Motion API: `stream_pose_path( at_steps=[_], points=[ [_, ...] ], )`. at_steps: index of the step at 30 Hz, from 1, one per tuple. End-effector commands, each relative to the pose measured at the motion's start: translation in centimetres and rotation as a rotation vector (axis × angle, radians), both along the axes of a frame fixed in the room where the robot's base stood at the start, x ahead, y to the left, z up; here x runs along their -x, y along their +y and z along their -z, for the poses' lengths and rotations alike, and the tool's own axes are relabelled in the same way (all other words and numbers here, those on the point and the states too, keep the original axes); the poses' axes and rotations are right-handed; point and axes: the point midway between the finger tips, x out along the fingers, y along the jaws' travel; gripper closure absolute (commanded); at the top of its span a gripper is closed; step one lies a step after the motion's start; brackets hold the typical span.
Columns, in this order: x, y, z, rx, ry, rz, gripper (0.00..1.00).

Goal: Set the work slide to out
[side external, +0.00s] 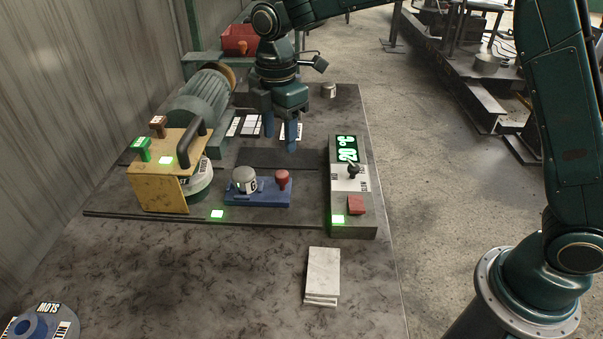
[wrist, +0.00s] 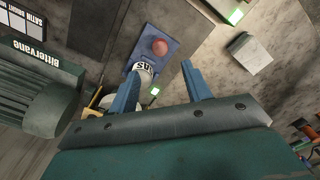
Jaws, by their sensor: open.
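The work slide is a blue plate (side external: 270,198) on the bench, with a red knob (side external: 283,179) at its right end and a metal dish with a printed label (side external: 243,180) at its left. In the wrist view, the red knob (wrist: 159,47) stands on the blue plate (wrist: 146,38), with the labelled dish partly hidden beside a finger. My gripper (side external: 280,138) is open and empty, fingers pointing down, above and behind the slide, apart from the knob. Its blue fingers (wrist: 160,88) also show spread in the wrist view.
Left of the slide stands a yellow housing (side external: 158,190) with green and brown levers and a black handle, before a green motor (side external: 200,100). A control box (side external: 350,190) with display, lever and red switch stands right. White pads (side external: 322,275) lie in front. Green lamps glow.

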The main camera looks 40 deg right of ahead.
Motion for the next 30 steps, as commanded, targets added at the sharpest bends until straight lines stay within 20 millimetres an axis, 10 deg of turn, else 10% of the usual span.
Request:
stream_pose_path(
  at_steps=[16, 30],
  points=[
    [0.1, 0.0, 8.2, 0.000, 0.004, 0.001, 0.51],
    [0.1, 0.0, 10.0, -0.001, 0.001, 0.001, 0.51]
  ],
)
